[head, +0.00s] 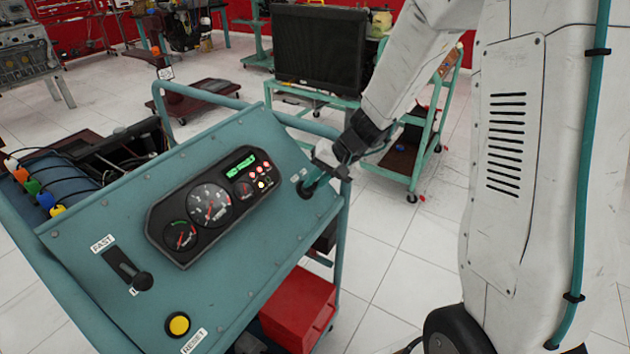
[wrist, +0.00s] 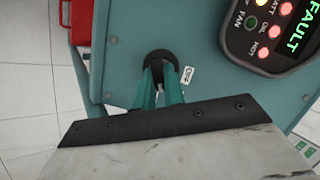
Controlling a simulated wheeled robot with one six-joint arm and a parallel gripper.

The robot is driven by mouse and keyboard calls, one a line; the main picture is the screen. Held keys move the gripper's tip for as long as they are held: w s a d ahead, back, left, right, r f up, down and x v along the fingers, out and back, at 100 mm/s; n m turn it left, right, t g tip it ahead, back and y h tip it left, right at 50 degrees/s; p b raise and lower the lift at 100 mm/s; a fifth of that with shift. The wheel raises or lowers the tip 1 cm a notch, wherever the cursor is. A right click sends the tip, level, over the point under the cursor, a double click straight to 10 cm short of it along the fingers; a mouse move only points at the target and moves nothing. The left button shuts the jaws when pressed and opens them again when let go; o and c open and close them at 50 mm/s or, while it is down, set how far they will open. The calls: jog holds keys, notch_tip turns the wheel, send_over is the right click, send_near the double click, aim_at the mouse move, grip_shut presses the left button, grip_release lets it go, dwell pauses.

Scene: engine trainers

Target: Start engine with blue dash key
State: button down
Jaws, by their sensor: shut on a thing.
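The teal dash panel (head: 120,230) stands on a cart and slopes toward me. A round black key switch (wrist: 160,56) sits near its right edge, beside a small white label (wrist: 187,77); the switch also shows in the head view (head: 304,192). My gripper (head: 316,180) is at this switch, its teal fingers (wrist: 161,78) shut at the ring. The blue key is hidden between the fingertips, so its turn angle cannot be seen. The gauge cluster (head: 212,205) has a lit green display (head: 240,165) reading FAULT in the wrist view (wrist: 300,28), with red lamps lit.
A black throttle lever (head: 142,280) labelled FAST and a yellow button (head: 178,323) labelled RESET are on the panel's left and lower parts. A red box (head: 298,308) is under the panel's right side. A teal cart (head: 412,180) stands behind. White floor lies to the right.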

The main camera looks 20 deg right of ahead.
jog(key=shift+d+m+t+y, duration=0.1)
jog(key=shift+m+t+y, duration=0.3)
jog(key=shift+m, duration=1.1)
jog(key=shift+f, duration=0.1)
jog(key=c, duration=1.5)
grip_release()
jog(key=v, duration=0.8)
jog(key=shift+f, duration=0.1)
